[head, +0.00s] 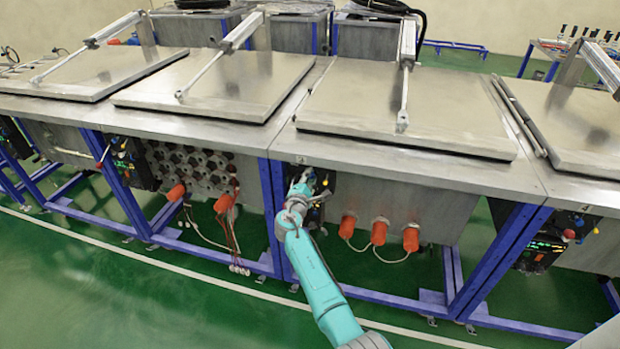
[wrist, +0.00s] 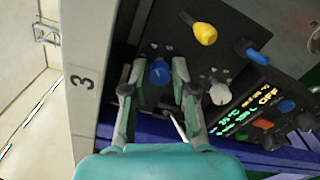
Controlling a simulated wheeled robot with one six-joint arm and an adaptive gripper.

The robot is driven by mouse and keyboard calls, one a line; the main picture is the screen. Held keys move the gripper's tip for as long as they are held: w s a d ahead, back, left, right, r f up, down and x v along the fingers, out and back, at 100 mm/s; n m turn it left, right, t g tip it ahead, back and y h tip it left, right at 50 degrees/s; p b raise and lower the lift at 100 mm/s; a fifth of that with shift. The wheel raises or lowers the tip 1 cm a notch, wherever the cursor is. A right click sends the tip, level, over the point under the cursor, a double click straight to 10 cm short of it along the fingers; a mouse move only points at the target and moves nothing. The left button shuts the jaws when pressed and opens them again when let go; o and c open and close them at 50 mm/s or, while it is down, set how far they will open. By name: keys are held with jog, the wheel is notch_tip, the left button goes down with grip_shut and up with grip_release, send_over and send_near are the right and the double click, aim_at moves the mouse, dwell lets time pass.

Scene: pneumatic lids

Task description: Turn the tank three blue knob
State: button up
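The tank three blue knob (wrist: 160,72) is on the dark control panel beside the printed number 3 (wrist: 84,82) in the wrist view. My gripper (wrist: 156,68) has one finger on each side of this knob, with a visible gap to each finger, so it looks open. Whether the fingertips reach down around the knob or stay in front of it I cannot tell. In the head view my gripper (head: 306,184) is at the panel on the front of the middle tank (head: 380,200), and my arm hides part of that panel.
The panel also carries a yellow knob (wrist: 204,33), a white knob (wrist: 219,92), another blue knob (wrist: 252,50) and a lit display (wrist: 245,108). The tank's lid (head: 405,110) is down. Orange connectors (head: 379,231) hang right of the panel. A blue frame leg (head: 272,215) stands left of my gripper.

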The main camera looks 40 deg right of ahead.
jog(key=shift+o, duration=0.9)
jog(key=v, duration=1.2)
jog(key=shift+s, duration=0.1)
jog(key=s+a+f+t+y, duration=0.1)
jog(key=s+a+f+y, duration=0.25)
jog(key=s+f, duration=0.35)
jog(key=s+a+f+y, duration=0.2)
jog(key=s+a+f, duration=0.2)
jog(key=s+f, duration=0.3)
jog(key=s+a+f+m+t+y, duration=0.1)
jog(key=s+a+f+y, duration=0.15)
jog(key=s, duration=0.45)
jog(key=s+a+f+m+y, duration=0.15)
jog(key=s+a, duration=0.25)
jog(key=s, duration=0.4)
jog(key=s+a+r+m+y, duration=0.2)
jog(key=s+a+r, duration=0.1)
jog(key=s, duration=0.5)
jog(key=s+a+r+m+y, duration=0.2)
jog(key=s+a+r+m, duration=0.15)
jog(key=s, duration=0.45)
jog(key=s+r+m+t, duration=0.1)
jog(key=s+r+m, duration=0.3)
jog(key=s+r, duration=0.6)
notch_tip(320, 180, up, 4)
jog(key=shift+m+t+y, duration=0.3)
jog(key=shift+t+y, duration=0.05)
jog(key=shift+t, duration=0.05)
